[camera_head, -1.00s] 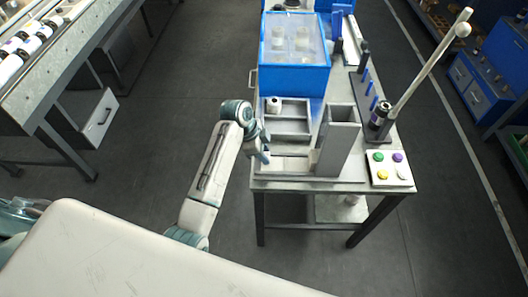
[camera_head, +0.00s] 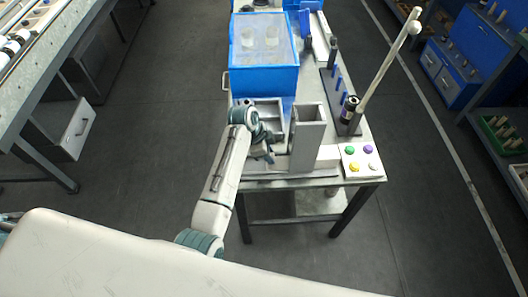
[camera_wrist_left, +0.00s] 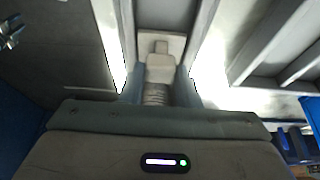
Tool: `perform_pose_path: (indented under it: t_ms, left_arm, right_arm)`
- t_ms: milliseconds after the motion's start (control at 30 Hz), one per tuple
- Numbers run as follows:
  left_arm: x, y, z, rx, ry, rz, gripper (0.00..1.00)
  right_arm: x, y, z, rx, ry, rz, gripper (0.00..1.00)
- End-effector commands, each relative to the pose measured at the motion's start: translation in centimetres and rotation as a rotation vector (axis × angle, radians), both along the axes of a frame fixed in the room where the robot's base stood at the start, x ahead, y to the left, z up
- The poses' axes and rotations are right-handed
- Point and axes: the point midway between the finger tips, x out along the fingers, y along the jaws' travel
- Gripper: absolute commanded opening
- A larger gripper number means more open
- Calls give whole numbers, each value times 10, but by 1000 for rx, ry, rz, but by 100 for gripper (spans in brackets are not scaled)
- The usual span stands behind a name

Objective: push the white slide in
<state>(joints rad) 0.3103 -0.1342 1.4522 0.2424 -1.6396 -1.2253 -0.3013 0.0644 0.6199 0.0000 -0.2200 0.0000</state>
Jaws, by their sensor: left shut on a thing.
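The white slide runs through the foot of the grey upright chute (camera_head: 307,135). Its white far end (camera_head: 328,154) shows on the right of the chute, beside the button panel. My left gripper (camera_head: 269,156) is low at the left side of the chute, over the table's near edge. In the left wrist view it is shut on a pale block-like part (camera_wrist_left: 160,68), which looks like the slide's near end. The fingers and arm hide most of this end in the head view. My right gripper is not in view.
A grey tray (camera_head: 268,103) lies behind the gripper, with a blue bin (camera_head: 263,80) beyond it. The button panel (camera_head: 360,162) and a rack with a long pale rod (camera_head: 385,65) stand to the right. Open floor lies left of the table.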

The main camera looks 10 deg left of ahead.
Motion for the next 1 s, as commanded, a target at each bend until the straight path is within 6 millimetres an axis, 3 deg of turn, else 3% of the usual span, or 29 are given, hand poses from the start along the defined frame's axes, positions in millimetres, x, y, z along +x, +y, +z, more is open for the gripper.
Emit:
perform_pose_path:
  t_ms: [100, 133, 233, 633, 1000]
  left_arm:
    - [1, -3, 1, -8, -3, -1, 0]
    - [1, -3, 1, -8, -3, -1, 33]
    - [1, -3, 1, -7, -2, -1, 51]
    - [0, 2, 9, -3, -5, 2, 51]
    - [-7, 27, 74, -2, -6, 0, 51]
  right_arm:
    - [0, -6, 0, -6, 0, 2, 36]
    - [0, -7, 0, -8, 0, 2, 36]
    - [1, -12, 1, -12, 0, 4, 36]
    - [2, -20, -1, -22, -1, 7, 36]
    - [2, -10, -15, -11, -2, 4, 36]
